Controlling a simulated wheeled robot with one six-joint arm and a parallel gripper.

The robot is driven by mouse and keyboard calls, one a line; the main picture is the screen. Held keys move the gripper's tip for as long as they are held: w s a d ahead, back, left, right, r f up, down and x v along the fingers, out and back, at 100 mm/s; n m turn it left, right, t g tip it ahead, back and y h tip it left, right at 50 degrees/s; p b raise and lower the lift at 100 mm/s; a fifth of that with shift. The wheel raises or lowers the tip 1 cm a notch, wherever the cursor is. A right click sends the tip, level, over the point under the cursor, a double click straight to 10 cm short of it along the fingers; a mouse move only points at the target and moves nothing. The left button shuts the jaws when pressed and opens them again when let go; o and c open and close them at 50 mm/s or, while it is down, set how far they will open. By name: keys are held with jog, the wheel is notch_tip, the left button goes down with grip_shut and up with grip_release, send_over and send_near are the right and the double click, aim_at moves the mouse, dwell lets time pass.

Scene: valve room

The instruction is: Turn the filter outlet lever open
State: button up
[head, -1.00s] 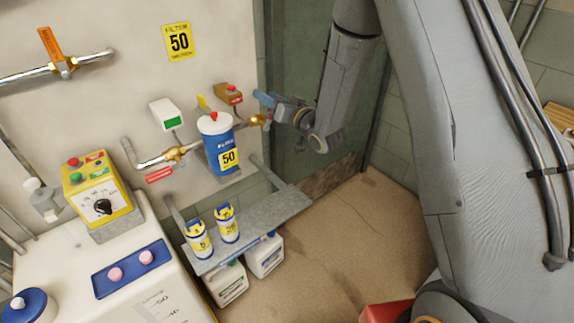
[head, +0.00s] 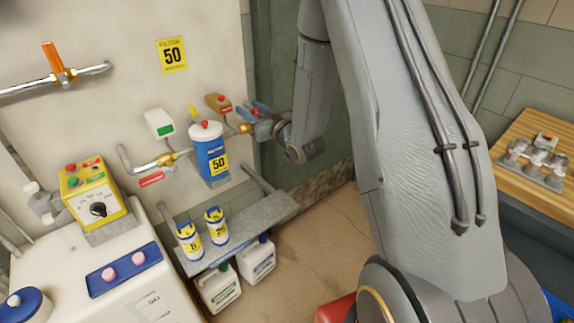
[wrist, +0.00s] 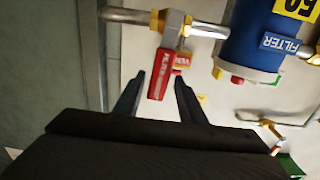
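The blue filter housing (head: 210,160) with a yellow 50 label is fixed to the wall; it shows upside down in the wrist view (wrist: 262,45). The brass outlet valve (wrist: 172,25) sits on the pipe beside it, and also shows in the head view (head: 245,128). Its red lever (wrist: 159,78) stands out across the pipe. My gripper (wrist: 160,76) is open, with its two fingertips on either side of the lever and visible gaps to both. In the head view my gripper (head: 262,115) is at the valve, mostly hiding the lever.
A grey shelf (head: 262,215) with two canisters lies below. A wooden bench (head: 520,175) stands at the right.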

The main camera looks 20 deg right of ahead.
aim_at(255, 114)
jog(key=b+v, duration=0.1)
jog(key=v, duration=0.4)
jog(key=shift+s, duration=0.4)
jog(key=shift+g+h, duration=0.3)
jog(key=shift+g+p, duration=0.3)
jog(key=shift+p, duration=0.05)
jog(key=s+m+g+h+p, duration=0.3)
jog(key=s+g, duration=0.9)
jog(key=s, duration=1.2)
jog(key=h+p, duration=0.2)
jog(key=p, duration=0.1)
jog(key=shift+s+r, duration=0.3)
jog(key=shift+r, duration=0.1)
jog(key=shift+c, duration=0.5)
